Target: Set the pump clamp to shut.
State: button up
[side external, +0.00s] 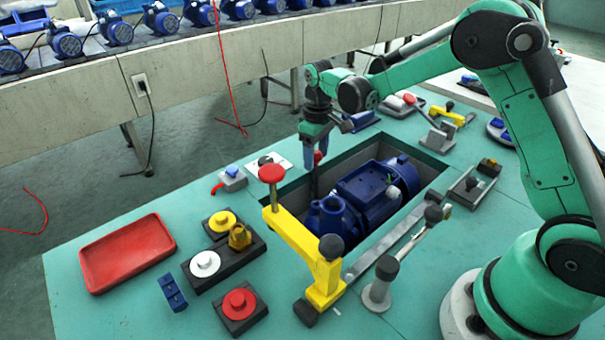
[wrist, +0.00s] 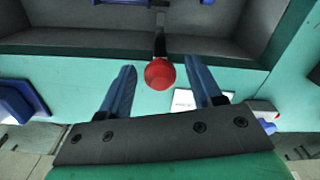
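A red ball knob (side external: 318,157) on a dark stem stands at the far edge of the sunken pit, close to the blue pump (side external: 368,190). I cannot tell whether this lever is the pump clamp's handle. A yellow clamp arm (side external: 295,240) with a red round top and a black ball stands at the pit's near left corner. My gripper (side external: 312,165) is open and points down at the red knob. In the wrist view the red knob (wrist: 160,73) shows between the two blue fingertips (wrist: 158,75), with space on both sides. The stem's foot is hidden.
A red tray (side external: 127,252), several coloured buttons (side external: 205,264) and a blue block (side external: 173,292) lie at the left. Levers with black balls (side external: 387,268) stand along the pit's near side. A smaller yellow clamp (side external: 450,116) is at the back right.

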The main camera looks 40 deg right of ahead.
grip_shut()
dwell(1.2)
